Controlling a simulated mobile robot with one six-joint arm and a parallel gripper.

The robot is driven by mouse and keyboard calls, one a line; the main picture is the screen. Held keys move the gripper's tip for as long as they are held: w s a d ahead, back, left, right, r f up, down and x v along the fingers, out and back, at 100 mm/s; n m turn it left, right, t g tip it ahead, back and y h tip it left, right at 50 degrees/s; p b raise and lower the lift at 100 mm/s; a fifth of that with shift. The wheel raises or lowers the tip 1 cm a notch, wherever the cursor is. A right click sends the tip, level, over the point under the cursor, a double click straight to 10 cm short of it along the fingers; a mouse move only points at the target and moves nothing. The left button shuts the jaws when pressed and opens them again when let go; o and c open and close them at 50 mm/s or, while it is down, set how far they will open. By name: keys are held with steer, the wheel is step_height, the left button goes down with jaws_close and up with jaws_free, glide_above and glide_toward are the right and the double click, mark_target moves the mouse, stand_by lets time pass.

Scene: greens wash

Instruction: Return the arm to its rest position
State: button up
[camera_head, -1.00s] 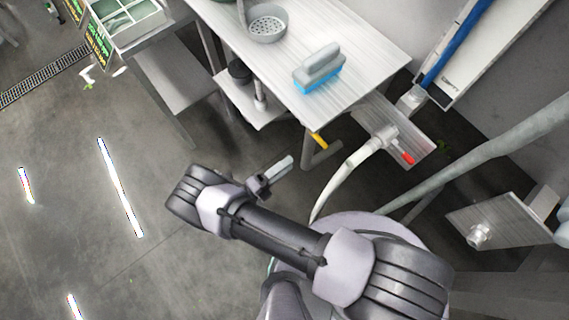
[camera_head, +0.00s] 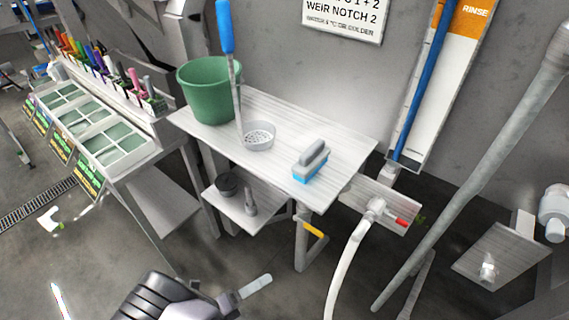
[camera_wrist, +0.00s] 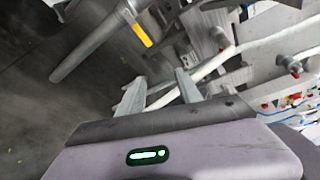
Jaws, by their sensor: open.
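My gripper (camera_head: 252,287) is at the bottom of the head view, low in front of the metal table (camera_head: 345,146) and apart from it. My dark arm link shows beside it at the bottom edge. In the wrist view my gripper (camera_wrist: 158,92) shows two pale fingers spread apart with nothing held between them. Behind the fingers are a white hose, a table leg and a yellow handle (camera_wrist: 142,34).
A green bucket (camera_head: 208,92), a strainer (camera_head: 259,136) and a blue-bristled brush (camera_head: 311,162) stand on the table. A white hose (camera_head: 345,262) hangs at its right. A grey pole (camera_head: 480,175) slants across the right.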

steer(key=d+r+m+g+y, duration=0.3)
steer(key=d+r+m+g, duration=0.2)
steer(key=r+m, duration=0.6)
steer(key=d+r+m+g+y, duration=0.3)
steer(key=d+r+m+g, duration=0.3)
steer(key=r+m, duration=0.55)
steer(key=s+d+r+m+t+y, duration=0.3)
steer(key=r+m, duration=0.4)
steer(key=m, duration=0.3)
steer(key=s+d+r+m+t+y, duration=0.3)
steer(key=s+r+m+t+y, duration=0.1)
steer(key=m, duration=0.7)
step_height(320, 180, up, 4)
steer(key=shift+s+f+y, duration=0.1)
steer(key=shift+s+y, duration=0.55)
steer(key=shift+y, duration=0.45)
